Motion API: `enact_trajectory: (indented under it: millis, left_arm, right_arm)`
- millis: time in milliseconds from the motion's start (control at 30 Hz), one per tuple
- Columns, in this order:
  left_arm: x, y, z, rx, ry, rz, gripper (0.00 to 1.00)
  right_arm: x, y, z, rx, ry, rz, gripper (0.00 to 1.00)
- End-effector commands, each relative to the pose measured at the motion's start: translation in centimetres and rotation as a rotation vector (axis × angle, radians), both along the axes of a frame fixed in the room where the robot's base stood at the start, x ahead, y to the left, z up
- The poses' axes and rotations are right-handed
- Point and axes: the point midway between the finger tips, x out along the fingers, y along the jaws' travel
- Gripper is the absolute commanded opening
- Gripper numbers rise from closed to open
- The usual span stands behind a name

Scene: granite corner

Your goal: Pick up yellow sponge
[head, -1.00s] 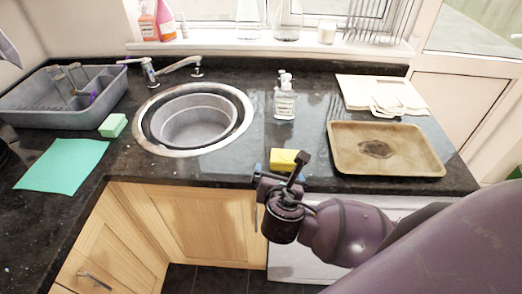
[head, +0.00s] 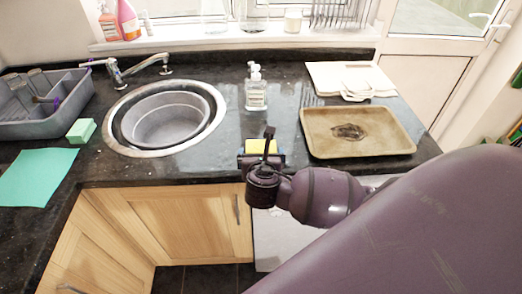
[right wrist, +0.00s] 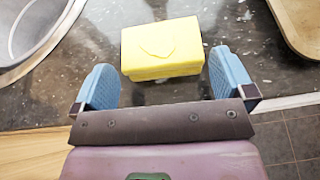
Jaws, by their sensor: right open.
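The yellow sponge (right wrist: 162,48) lies on the dark granite counter near its front edge. In the head view the sponge (head: 258,146) is partly hidden behind my right gripper (head: 261,160). In the right wrist view my right gripper (right wrist: 160,82) is open, with one blue finger low on each side of the sponge. The sponge lies ahead of the gripper's palm, its near end roughly between the fingertips, with a gap visible on both sides. My left gripper is not in view.
A baking tray (head: 312,150) lies right of the sponge, and a soap bottle (head: 256,92) stands behind it. The round sink (head: 118,143) is to the left. A green sponge (head: 81,131), a green cloth (head: 35,177) and a grey dish rack (head: 30,130) are farther left.

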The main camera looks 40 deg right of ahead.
Motion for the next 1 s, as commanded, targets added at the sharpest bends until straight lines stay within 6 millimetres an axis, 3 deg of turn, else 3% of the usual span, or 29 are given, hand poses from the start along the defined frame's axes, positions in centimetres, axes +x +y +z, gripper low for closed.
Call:
enact_trajectory:
  millis: [200, 533, 733, 1000]
  left_arm:
    - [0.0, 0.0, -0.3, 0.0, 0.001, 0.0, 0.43]
    - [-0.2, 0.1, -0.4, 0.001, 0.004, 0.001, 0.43]
    - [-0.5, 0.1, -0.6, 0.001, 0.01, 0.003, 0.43]
    - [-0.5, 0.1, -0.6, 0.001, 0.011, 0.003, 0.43]
  right_arm:
    - [2.1, -1.5, -1.2, -0.002, 0.0, -0.001, 1.0]
    - [2.5, -1.8, -1.5, 0.001, 0.001, 0.001, 1.0]
    - [2.5, -1.8, -1.5, 0.001, 0.001, 0.001, 0.71]
    - [2.5, -1.8, -1.3, 0.0, 0.0, 0.001, 0.7]
